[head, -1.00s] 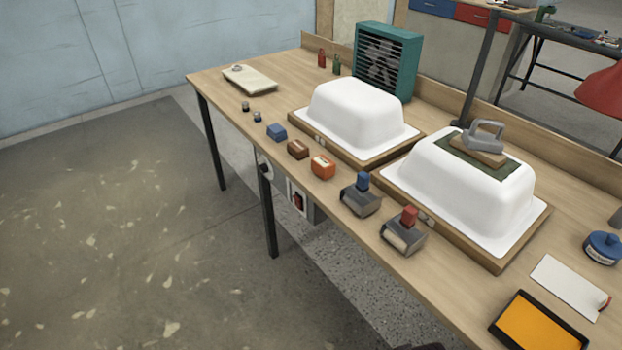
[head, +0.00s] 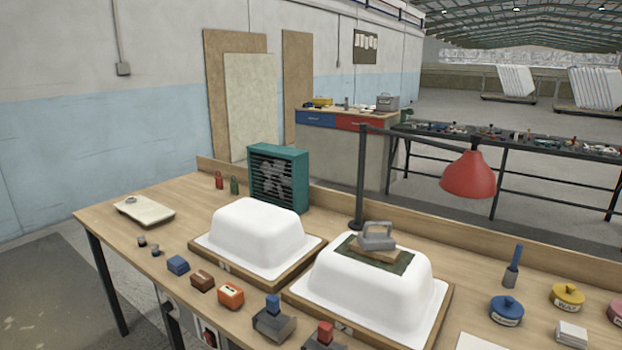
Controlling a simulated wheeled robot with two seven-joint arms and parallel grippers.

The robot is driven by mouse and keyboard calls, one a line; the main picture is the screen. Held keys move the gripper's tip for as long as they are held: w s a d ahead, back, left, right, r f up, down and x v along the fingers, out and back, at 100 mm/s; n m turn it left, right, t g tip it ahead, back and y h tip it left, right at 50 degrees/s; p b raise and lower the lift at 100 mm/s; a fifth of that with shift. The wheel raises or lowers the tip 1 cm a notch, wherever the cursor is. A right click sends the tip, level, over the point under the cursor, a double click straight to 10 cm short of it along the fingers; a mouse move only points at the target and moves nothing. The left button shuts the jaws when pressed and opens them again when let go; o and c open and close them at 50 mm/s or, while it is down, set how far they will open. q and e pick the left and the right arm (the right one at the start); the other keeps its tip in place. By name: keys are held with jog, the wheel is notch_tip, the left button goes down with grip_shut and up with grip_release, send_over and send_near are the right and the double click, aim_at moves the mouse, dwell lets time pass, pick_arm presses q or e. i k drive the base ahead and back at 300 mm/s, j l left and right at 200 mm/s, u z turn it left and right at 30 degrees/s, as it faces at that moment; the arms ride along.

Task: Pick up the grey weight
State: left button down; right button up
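The grey weight (head: 377,238), a block with a loop handle, sits on a wooden block (head: 370,253). The wooden block lies on a dark green sheet (head: 398,265) on top of the right white tub shell (head: 345,284), which is upside down on a wooden board. Neither of my grippers shows in the head view.
A second white shell (head: 258,235) stands to the left. A teal fan heater (head: 278,177) and a red lamp (head: 468,175) on a dark post stand behind. Small blocks and tools line the front edge, including an orange block (head: 230,294). Lidded pots (head: 506,309) stand at right.

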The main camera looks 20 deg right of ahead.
aim_at(372, 241)
jog(key=z, duration=0.4)
jog(key=l+z, duration=0.15)
jog(key=z, duration=0.3)
jog(key=i+z, duration=0.1)
jog(key=z, duration=0.3)
